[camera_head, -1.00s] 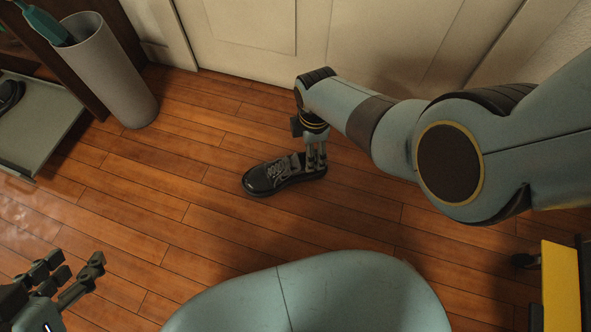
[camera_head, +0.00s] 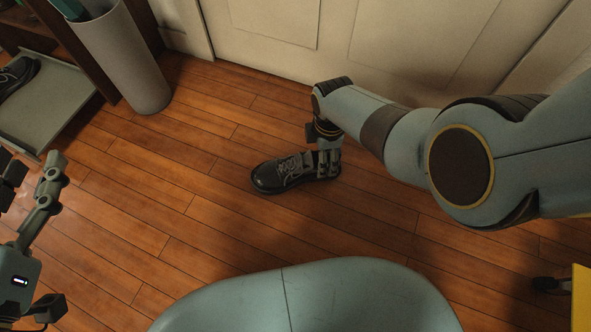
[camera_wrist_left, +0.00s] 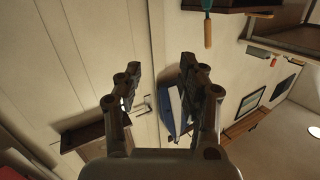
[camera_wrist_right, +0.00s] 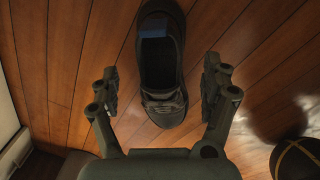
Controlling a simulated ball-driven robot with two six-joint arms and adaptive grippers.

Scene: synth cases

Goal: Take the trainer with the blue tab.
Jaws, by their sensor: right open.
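A black lace-up trainer (camera_head: 284,172) lies on the wooden floor, toe to the left. It also shows in the right wrist view (camera_wrist_right: 160,55). In the right wrist view my right gripper (camera_wrist_right: 160,88) is open, one finger on each side of the shoe, with gaps to both. Another dark shoe (camera_head: 16,76) sits on a grey tray at the far left, cut by the frame edge. My left gripper (camera_head: 32,178) is raised at the left; its fingers (camera_wrist_left: 160,72) are apart and empty.
The grey tray (camera_head: 62,112) extends from a dark shelf unit. A tall grey bin (camera_head: 125,62) stands beside it. A pale door (camera_head: 370,40) closes off the back. A yellow object (camera_head: 581,300) is at the lower right. Floor around the trainer is clear.

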